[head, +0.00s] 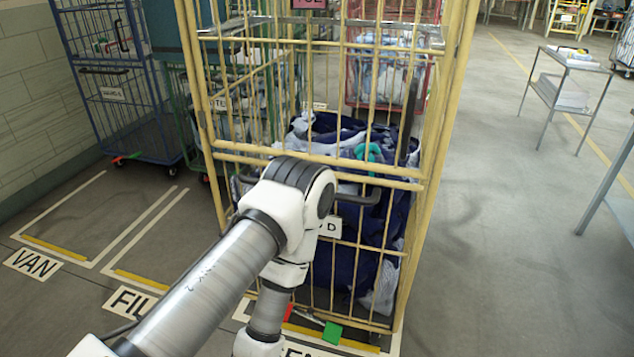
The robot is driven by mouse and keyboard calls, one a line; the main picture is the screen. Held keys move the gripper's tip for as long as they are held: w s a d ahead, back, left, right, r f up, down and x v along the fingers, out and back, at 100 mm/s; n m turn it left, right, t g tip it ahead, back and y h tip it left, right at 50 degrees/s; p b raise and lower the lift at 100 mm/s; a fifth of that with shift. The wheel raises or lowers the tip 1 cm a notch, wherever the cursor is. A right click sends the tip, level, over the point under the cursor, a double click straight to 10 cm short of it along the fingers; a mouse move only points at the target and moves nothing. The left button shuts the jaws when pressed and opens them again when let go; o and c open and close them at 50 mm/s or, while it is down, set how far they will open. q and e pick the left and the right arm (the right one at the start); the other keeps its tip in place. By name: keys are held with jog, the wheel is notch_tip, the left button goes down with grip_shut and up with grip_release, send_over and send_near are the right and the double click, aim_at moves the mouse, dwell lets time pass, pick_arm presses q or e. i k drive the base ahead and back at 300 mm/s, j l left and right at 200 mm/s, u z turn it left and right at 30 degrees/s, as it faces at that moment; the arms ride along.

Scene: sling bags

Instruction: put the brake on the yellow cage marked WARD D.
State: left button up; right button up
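The yellow cage (430,190) stands upright right in front of me, filled with dark blue and grey bags (345,250). A white sign (331,227) on its front shows only a final "D"; my arm covers the rest. At its base are a red pedal tab (288,312) and a green pedal tab (332,332) on a short bar. The red one is partly hidden beside my arm; I cannot tell which tab is pressed. My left arm crosses the cage front and bends down at its elbow. Its gripper is not visible, and neither is my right gripper.
A blue cage (125,75) and a green cage (185,130) stand to the left. A red cage (390,80) is behind. Floor bays are marked VAN (33,263) and FIL (130,301). A metal side table (570,75) stands at right; the floor between is clear.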

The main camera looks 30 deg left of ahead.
aim_at(332, 334)
jog(key=u, duration=1)
jog(key=i+j+z, duration=0.15)
jog(key=z, duration=0.2)
jog(key=i+j+z, duration=0.1)
jog(key=z, duration=0.2)
jog(key=j+z, duration=0.35)
jog(key=i, duration=0.05)
